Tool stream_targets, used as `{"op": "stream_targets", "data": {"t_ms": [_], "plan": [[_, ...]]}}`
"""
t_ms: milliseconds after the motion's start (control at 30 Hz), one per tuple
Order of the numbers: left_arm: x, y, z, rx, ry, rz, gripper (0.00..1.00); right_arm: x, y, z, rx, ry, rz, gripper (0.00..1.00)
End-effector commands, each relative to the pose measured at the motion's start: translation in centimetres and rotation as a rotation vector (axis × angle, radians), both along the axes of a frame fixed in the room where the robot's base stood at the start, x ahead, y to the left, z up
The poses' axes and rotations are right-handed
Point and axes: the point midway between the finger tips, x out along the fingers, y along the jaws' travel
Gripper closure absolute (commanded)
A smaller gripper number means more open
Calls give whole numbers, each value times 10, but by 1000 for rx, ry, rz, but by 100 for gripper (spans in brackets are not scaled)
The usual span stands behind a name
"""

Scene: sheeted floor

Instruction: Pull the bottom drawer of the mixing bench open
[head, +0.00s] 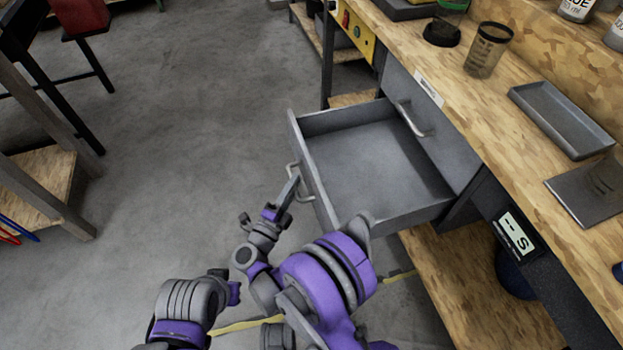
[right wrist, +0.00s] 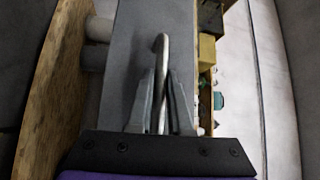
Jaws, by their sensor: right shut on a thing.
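The bottom drawer (head: 375,170) of the mixing bench (head: 470,120) stands far out from the bench front, and its grey inside is empty. Its bar handle (head: 296,180) is on the drawer front, facing left. My right gripper (head: 288,190) is at that handle in the head view. In the right wrist view its two fingers (right wrist: 161,105) are closed on either side of the handle bar (right wrist: 162,60). The drawer above is shut, with its own handle (head: 412,118). My left gripper does not show.
On the bench top are a dark-rimmed cup (head: 487,50), a grey tray (head: 562,118) and a flat grey plate (head: 590,190). A wooden lower shelf (head: 470,285) runs under the bench. The concrete floor (head: 190,110) left of the drawer is clear. A wood-topped stand (head: 45,180) is at the left.

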Motion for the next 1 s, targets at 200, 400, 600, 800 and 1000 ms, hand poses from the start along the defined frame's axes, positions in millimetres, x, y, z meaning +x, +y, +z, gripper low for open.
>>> {"op": "stream_targets", "data": {"t_ms": [200,400,600,800,1000], "plan": [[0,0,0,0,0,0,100,-3,9,0,0,0,-1,100],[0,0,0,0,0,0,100,-3,9,0,0,0,-1,100],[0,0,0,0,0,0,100,-3,9,0,0,0,-1,66],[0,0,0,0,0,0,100,-3,9,0,0,-1,0,53],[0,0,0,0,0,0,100,-3,9,0,0,-1,0,53]]}}
